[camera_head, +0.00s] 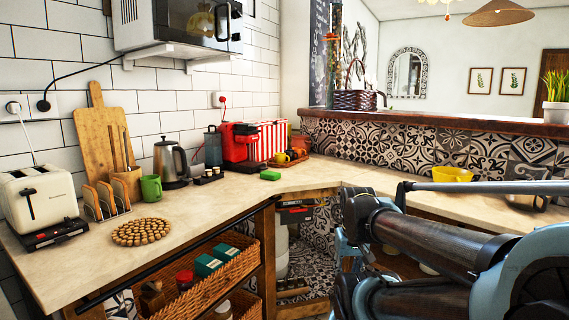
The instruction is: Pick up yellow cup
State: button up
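A small yellow cup (282,158) stands on the counter at the right front of the red coffee machine (254,143), near the back corner. Another small yellowish item sits close to its right; its shape is too small to tell. A wider yellow bowl-like vessel (452,174) stands on the right-hand counter, behind my arm. My arm links fill the lower right of the head view. My gripper's fingers are not visible, so its state does not show.
The counter (215,197) has clear room in its middle. A green mug (151,188), a kettle (171,163), a toaster (39,199) and a beaded trivet (142,232) stand at left. Wicker baskets (215,276) sit below.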

aim_at(280, 158)
jog(key=i, duration=0.9)
